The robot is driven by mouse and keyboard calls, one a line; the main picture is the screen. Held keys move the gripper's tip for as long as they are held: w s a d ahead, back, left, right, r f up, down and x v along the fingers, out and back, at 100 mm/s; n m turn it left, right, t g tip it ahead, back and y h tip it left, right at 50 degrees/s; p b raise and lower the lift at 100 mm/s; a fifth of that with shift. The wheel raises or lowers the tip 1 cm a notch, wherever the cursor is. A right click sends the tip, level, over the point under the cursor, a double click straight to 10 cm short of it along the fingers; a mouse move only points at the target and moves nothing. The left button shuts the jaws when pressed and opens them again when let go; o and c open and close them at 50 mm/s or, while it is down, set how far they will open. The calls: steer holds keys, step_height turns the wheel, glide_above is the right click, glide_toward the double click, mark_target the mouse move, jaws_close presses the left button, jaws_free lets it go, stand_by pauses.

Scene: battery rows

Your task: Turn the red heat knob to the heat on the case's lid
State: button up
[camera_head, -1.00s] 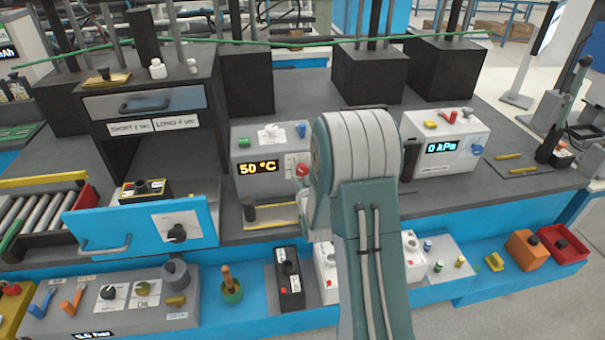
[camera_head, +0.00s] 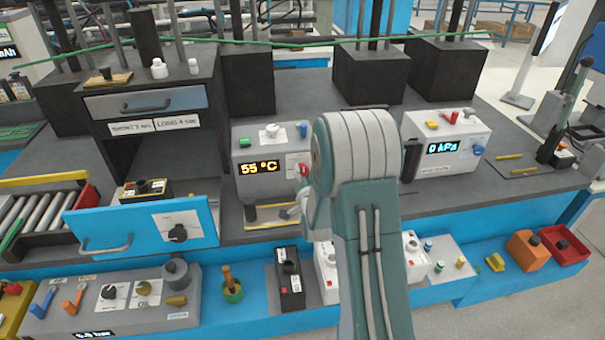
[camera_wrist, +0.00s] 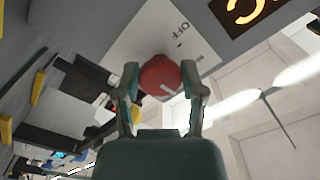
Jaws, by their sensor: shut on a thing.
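The red heat knob (camera_wrist: 160,76) is on the front of a grey case. In the wrist view my gripper (camera_wrist: 163,84) is shut on it, one finger on each side. A white line shows on the knob, and a plate beside it reads OFF (camera_wrist: 172,38). In the head view the case's display (camera_head: 260,168) reads 55 °C. The knob (camera_head: 304,170) shows only partly there, beside my arm. My arm hides the case's right side and most of my gripper. The lid's heat marking is not readable.
A white kPa case (camera_head: 447,147) stands to the right and reads 0 kPa. A blue drawer front (camera_head: 140,226) juts out at the left. Black blocks with posts (camera_head: 369,74) stand behind. A blue shelf in front holds several small devices, including a black box (camera_head: 289,277).

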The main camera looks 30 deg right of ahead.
stand_by(0.5)
steer(key=o, duration=1.1)
steer(key=shift+o, duration=0.2)
steer(key=v, duration=1.2)
